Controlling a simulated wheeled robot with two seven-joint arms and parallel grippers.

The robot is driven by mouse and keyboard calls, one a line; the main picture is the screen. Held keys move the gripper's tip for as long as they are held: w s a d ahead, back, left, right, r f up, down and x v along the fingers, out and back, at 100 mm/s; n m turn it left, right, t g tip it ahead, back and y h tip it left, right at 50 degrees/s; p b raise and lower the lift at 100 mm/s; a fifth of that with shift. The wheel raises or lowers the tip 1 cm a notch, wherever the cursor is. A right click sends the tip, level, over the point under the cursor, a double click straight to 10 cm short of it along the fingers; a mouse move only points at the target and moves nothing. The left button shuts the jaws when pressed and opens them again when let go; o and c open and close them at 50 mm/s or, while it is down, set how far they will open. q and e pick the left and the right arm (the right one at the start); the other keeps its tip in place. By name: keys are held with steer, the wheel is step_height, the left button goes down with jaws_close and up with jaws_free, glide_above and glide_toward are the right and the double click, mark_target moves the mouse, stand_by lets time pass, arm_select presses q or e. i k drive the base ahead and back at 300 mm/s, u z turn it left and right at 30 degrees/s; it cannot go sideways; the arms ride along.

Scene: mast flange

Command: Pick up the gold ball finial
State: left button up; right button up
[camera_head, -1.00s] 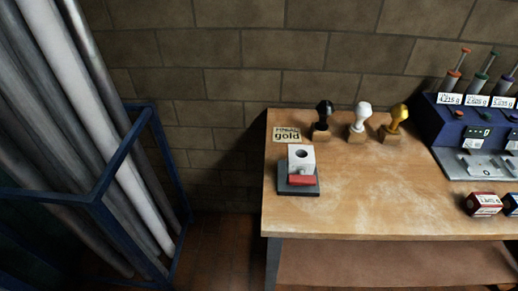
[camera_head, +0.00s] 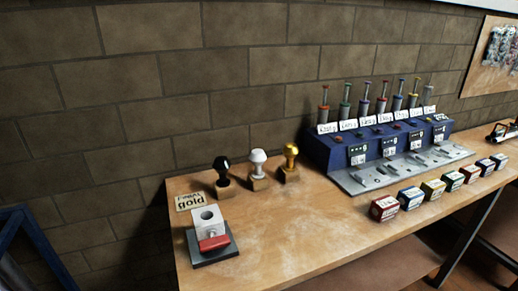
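The gold ball finial (camera_head: 291,151) stands upright on a small wooden block (camera_head: 289,174) near the back of the workbench, against the brick wall. It is the rightmost of three finials. A white finial (camera_head: 258,158) is just left of it, and a black finial (camera_head: 221,167) is further left, each on its own wooden block. Neither of my grippers is in view.
A white block with a hole and a red part (camera_head: 209,222) sits on a dark plate at front left. A blue rack (camera_head: 335,156) with several syringe-like tools stands right of the finials. Several coloured boxes (camera_head: 384,208) line the front edge. The bench (camera_head: 290,220) is bare in the middle.

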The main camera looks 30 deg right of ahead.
mark_target(290, 151)
steer(key=z, duration=3.3)
steer(key=i, duration=1.65)
steer(key=u, duration=2.8)
